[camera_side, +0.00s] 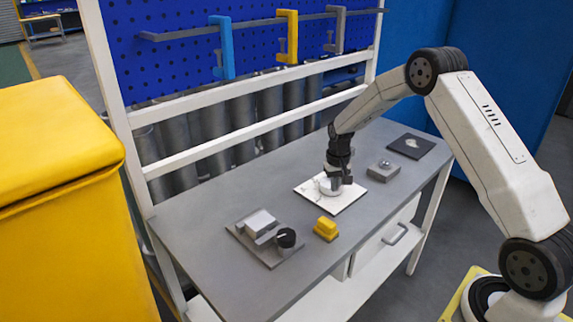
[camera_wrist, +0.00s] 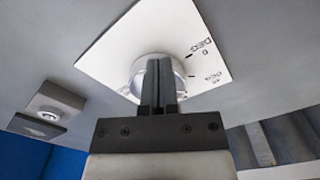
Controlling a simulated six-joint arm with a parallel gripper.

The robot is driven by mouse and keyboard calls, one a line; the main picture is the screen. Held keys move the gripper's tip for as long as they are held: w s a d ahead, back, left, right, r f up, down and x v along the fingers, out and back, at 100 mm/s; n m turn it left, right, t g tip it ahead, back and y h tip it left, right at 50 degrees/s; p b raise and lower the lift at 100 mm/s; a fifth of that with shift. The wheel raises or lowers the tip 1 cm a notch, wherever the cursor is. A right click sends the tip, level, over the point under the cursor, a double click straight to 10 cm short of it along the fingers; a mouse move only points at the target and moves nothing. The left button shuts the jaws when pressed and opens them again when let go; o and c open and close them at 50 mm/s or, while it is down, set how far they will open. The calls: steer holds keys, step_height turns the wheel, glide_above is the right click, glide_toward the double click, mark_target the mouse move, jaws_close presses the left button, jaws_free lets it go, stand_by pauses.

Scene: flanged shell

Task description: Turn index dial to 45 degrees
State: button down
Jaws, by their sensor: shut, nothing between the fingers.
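The index dial is a round white knob (camera_wrist: 140,68) on a white square plate (camera_wrist: 205,50) with dark marks and lettering, among them "DEG" and "0". In the side view the plate (camera_side: 349,199) lies on the grey bench and the dial (camera_side: 323,187) sits on it, partly covered by my gripper. My gripper (camera_side: 337,182) points down at the dial. In the wrist view its fingers (camera_wrist: 159,66) are together, in front of the dial and hiding its middle. I cannot tell whether the fingertips touch it. The dial's pointer is not clear.
A grey block with a round silver button (camera_side: 383,170) and a dark square plate (camera_side: 411,146) lie to the right on the bench (camera_side: 190,212). A yellow block (camera_side: 326,229) and a grey fixture with a black knob (camera_side: 286,238) are nearer left. A pegboard rack with clamps stands behind.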

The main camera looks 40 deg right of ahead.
steer(key=shift+r, duration=2.15)
steer(key=s+a+r+n+t, duration=0.1)
steer(key=s+a+r+n, duration=0.1)
steer(key=s+a, duration=0.7)
steer(key=s+a+r+n+t, duration=0.1)
steer(key=s+a+r+n, duration=0.2)
steer(key=s+a, duration=0.6)
steer(key=s+n, duration=0.1)
steer(key=s, duration=0.2)
steer(key=shift+r+t, duration=0.3)
